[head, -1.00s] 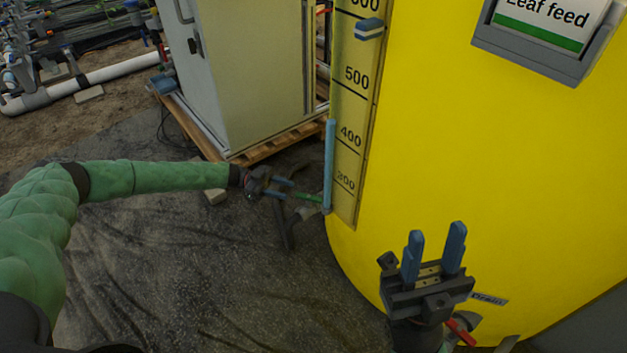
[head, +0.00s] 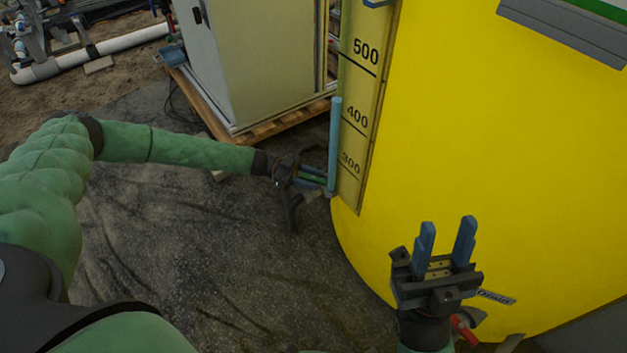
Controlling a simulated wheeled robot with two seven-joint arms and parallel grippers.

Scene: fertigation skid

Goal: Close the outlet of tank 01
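The large yellow tank (head: 500,150) fills the right of the head view; no tank number shows. The fingers look apart, and contact with the lever cannot be made out. The valve body is mostly hidden. My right gripper (head: 445,243) is open and empty, fingers up, in front of the tank's lower part.
A light cabinet (head: 265,65) stands on a wooden pallet (head: 275,130) behind my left gripper. A blue tube (head: 334,140) runs upright beside the scale. White pipework (head: 100,58) lies at the back left. The dark ground sheet (head: 220,270) is mostly clear.

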